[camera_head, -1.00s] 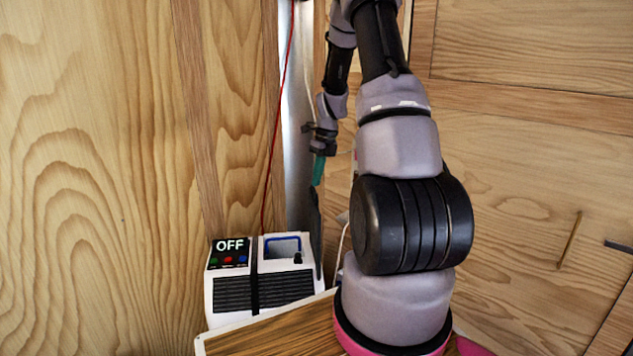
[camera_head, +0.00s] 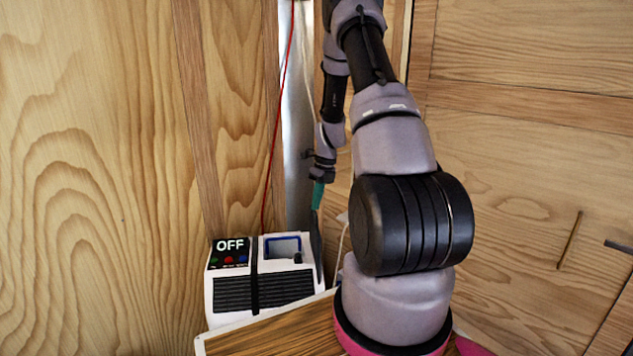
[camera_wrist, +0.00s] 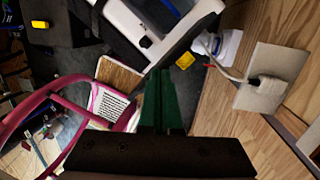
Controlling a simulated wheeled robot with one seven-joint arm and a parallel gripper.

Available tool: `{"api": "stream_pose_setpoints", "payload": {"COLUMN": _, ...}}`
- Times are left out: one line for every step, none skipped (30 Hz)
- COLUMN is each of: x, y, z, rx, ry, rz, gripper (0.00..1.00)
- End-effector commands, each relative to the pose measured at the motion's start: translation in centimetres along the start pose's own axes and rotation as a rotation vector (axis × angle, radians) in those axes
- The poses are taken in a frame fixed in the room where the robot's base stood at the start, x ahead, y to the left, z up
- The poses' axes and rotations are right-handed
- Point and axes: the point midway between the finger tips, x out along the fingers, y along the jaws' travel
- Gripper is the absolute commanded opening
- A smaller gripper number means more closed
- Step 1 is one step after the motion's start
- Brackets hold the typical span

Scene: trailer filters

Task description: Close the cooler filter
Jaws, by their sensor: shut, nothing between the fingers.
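The cooler (camera_head: 262,275) is a white box with a dark grille on its front and a black panel reading OFF. It stands at the lower left in the head view. A thin dark flap (camera_head: 317,250), seen nearly edge-on, stands open along its right side; I take it for the filter. In the wrist view a dark slanted panel (camera_wrist: 183,48) lies beside the white cooler body (camera_wrist: 135,22). My gripper (camera_head: 317,205) has green fingers, held together and empty, just above the flap's top. The fingers (camera_wrist: 161,80) point toward the panel in the wrist view; contact is unclear.
A wood-topped surface (camera_head: 275,335) lies in front of the cooler. Wooden walls (camera_head: 80,180) close in on both sides, and a red cable (camera_head: 278,130) hangs behind the cooler. In the wrist view, a wall plate with a plug (camera_wrist: 268,90) and a pink frame (camera_wrist: 75,83) flank the gripper.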

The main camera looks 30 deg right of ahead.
Motion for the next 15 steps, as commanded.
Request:
{"api": "stream_pose_setpoints", "payload": {"x": 1.8, "y": -0.1, "z": -0.3, "rx": 0.001, "ry": 0.006, "rz": 0.004, "gripper": 0.0}}
{"api": "stream_pose_setpoints", "payload": {"x": 2.7, "y": -0.3, "z": -0.4, "rx": 0.001, "ry": 0.006, "rz": 0.004, "gripper": 0.0}}
{"api": "stream_pose_setpoints", "payload": {"x": 3.9, "y": -0.5, "z": -0.6, "rx": 0.002, "ry": 0.006, "rz": 0.004, "gripper": 0.0}}
{"api": "stream_pose_setpoints", "payload": {"x": 4.8, "y": -0.7, "z": -0.7, "rx": 0.001, "ry": 0.006, "rz": 0.004, "gripper": 0.0}}
{"api": "stream_pose_setpoints", "payload": {"x": 5.6, "y": -0.8, "z": -0.8, "rx": 0.002, "ry": 0.006, "rz": 0.004, "gripper": 0.0}}
{"api": "stream_pose_setpoints", "payload": {"x": 6.7, "y": -1.0, "z": -0.9, "rx": 0.002, "ry": 0.006, "rz": 0.004, "gripper": 0.0}}
{"api": "stream_pose_setpoints", "payload": {"x": 7.5, "y": -1.1, "z": -1.0, "rx": 0.002, "ry": 0.005, "rz": 0.003, "gripper": 0.0}}
{"api": "stream_pose_setpoints", "payload": {"x": 8.3, "y": -1.3, "z": -1.1, "rx": 0.002, "ry": 0.005, "rz": 0.004, "gripper": 0.0}}
{"api": "stream_pose_setpoints", "payload": {"x": 9.2, "y": -1.5, "z": -1.1, "rx": 0.002, "ry": 0.004, "rz": 0.002, "gripper": 0.0}}
{"api": "stream_pose_setpoints", "payload": {"x": 9.9, "y": -1.6, "z": -1.2, "rx": 0.001, "ry": 0.004, "rz": 0.003, "gripper": 0.0}}
{"api": "stream_pose_setpoints", "payload": {"x": 10.5, "y": -1.7, "z": -1.3, "rx": 0.002, "ry": 0.003, "rz": 0.003, "gripper": 0.0}}
{"api": "stream_pose_setpoints", "payload": {"x": 11.3, "y": -1.8, "z": -1.4, "rx": 0.001, "ry": 0.004, "rz": 0.002, "gripper": 0.0}}
{"api": "stream_pose_setpoints", "payload": {"x": 11.8, "y": -1.9, "z": -1.4, "rx": 0.001, "ry": 0.003, "rz": 0.002, "gripper": 0.0}}
{"api": "stream_pose_setpoints", "payload": {"x": 12.3, "y": -2.0, "z": -1.5, "rx": 0.0, "ry": 0.003, "rz": 0.002, "gripper": 0.0}}
{"api": "stream_pose_setpoints", "payload": {"x": 12.9, "y": -2.1, "z": -1.5, "rx": 0.001, "ry": 0.002, "rz": 0.002, "gripper": 0.0}}
